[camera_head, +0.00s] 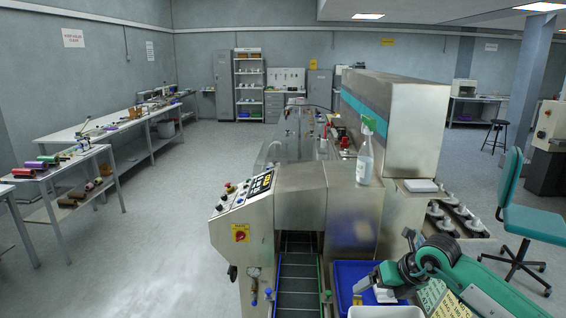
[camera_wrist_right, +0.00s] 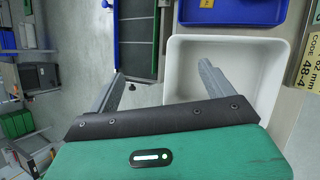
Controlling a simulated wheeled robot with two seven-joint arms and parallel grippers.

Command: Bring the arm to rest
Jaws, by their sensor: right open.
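My right arm comes in from the lower right in the head view. Its green and black right gripper (camera_head: 364,288) hangs over the blue tray and white bin beside the conveyor. The right wrist view shows its two grey fingers (camera_wrist_right: 160,80) spread apart with nothing between them. One finger lies over the white bin (camera_wrist_right: 262,82), the other over the gap near the conveyor. My left arm and gripper are not in view.
The flow wrapper (camera_head: 305,190) stands ahead, with its infeed conveyor (camera_head: 298,285) running toward me. A blue tray (camera_head: 343,272) and the white bin (camera_head: 385,312) sit right of the conveyor. A spray bottle (camera_head: 364,160) stands on the machine. A teal chair (camera_head: 535,222) is at right; open floor lies left.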

